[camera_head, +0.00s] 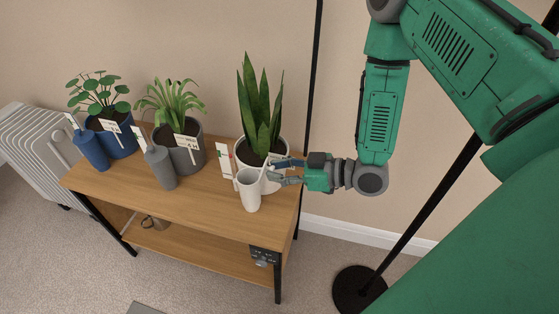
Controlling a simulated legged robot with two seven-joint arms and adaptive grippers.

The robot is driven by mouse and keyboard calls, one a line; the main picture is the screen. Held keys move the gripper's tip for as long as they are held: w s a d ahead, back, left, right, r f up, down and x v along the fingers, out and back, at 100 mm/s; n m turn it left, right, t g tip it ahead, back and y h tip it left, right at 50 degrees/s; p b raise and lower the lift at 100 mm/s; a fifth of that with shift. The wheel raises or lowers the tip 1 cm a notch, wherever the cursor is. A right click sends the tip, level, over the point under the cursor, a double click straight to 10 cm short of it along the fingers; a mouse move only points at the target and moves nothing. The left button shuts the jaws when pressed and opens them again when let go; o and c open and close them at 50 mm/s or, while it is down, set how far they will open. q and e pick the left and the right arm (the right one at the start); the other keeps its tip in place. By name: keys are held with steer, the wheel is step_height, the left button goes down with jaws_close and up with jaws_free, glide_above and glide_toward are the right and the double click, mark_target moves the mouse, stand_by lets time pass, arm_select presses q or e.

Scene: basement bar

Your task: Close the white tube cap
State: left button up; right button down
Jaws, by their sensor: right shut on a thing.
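The white tube (249,194) stands upright near the front right of the wooden table, in front of a white pot. Its round top faces up. A white cap (270,185) shows at the tube's right side, beside its top, partly hidden by fingers. My right gripper (277,172) reaches in from the right with its fingers shut on the white cap, just right of the tube. The exact contact is too small to see clearly. My left gripper is not in view.
A snake plant stands in the white pot (245,153) behind the tube. A grey tube (160,167) and grey pot (187,155), then a blue tube (90,149) and blue pot (117,140), stand further left on the wooden table (205,203). A radiator (35,150) is far left.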

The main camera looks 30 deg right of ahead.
steer(key=w+g+h+p, duration=0.1)
steer(key=g+p, duration=0.1)
steer(key=p, duration=0.1)
steer(key=w+a+r+g+h+p, duration=0.1)
steer(key=g+h+p, duration=0.1)
steer(key=p, duration=0.2)
steer(key=w+a+r+g+h+p, duration=0.1)
steer(key=g+h+p, duration=0.1)
steer(key=p, duration=0.2)
steer(key=shift+w+a+r, duration=0.15)
steer(key=shift+a+r, duration=0.05)
steer(key=shift+a, duration=0.05)
steer(key=w+a+f+g+h+b, duration=0.1)
steer(key=g+h+b, duration=0.1)
steer(key=g, duration=0.1)
steer(key=w+a+f+g+h+b, duration=0.1)
steer(key=g+h+b, duration=0.1)
steer(key=g+h, duration=0.1)
steer(key=w+a+f+g+h+b, duration=0.1)
steer(key=w+g+h+b, duration=0.1)
steer(key=g+h+b, duration=0.1)
steer(key=shift+a+f+g, duration=0.3)
steer(key=shift+a, duration=0.05)
steer(key=c, duration=1.4)
jaws_free()
steer(key=shift+w, duration=0.1)
